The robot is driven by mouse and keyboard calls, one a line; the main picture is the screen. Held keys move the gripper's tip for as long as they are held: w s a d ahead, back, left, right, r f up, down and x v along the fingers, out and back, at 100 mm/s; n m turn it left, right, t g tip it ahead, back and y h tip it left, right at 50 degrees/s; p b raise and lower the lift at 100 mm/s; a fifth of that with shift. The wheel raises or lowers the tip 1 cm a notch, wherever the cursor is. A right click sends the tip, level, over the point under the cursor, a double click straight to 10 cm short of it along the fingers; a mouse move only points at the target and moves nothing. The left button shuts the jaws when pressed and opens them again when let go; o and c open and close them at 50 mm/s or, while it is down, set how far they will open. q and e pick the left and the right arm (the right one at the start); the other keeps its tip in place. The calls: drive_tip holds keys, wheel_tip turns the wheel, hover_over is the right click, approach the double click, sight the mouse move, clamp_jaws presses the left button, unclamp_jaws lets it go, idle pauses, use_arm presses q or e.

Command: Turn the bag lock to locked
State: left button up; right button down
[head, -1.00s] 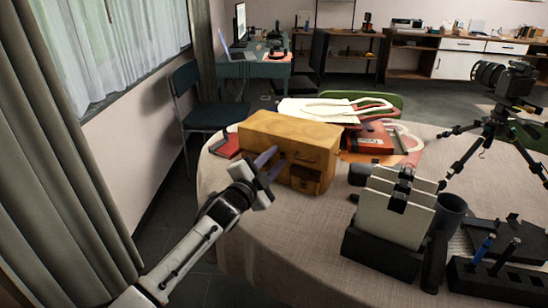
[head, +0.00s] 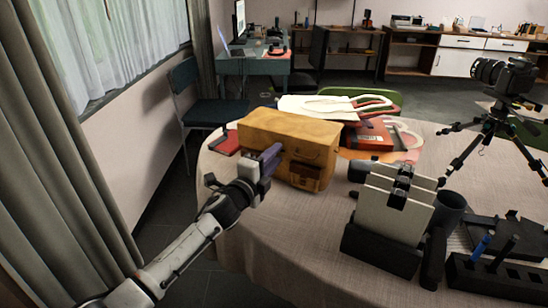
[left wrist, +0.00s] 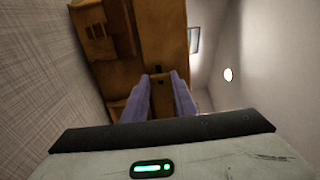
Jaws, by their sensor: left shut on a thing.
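The tan bag (head: 290,128) stands on the table near its left edge, with a small pocket on its front. It also fills the upper part of the left wrist view (left wrist: 150,30). My left gripper (head: 273,156) is at the left part of the bag's front. In the left wrist view its purple fingers (left wrist: 166,80) lie on both sides of a tan piece of the bag, which looks like the lock (left wrist: 161,96). The fingers are shut on it. The head view hides the lock behind the fingers, and I cannot tell its turn angle. My right gripper is not in view.
A red book (head: 368,136) and white-handled items lie behind the bag. A dark holder with pale panels (head: 395,207), a dark cup (head: 449,212) and a camera tripod (head: 490,135) stand to the right. Bare cloth (head: 290,225) is in front of the bag.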

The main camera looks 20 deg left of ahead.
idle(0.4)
use_arm(q)
drive_tip(key=o, duration=1)
drive_tip(key=shift+o, duration=0.2)
drive_tip(key=s+a+p, duration=0.1)
drive_tip(key=s, duration=0.9)
drive_tip(key=shift+a, duration=0.4)
drive_tip(key=shift+s, duration=0.1)
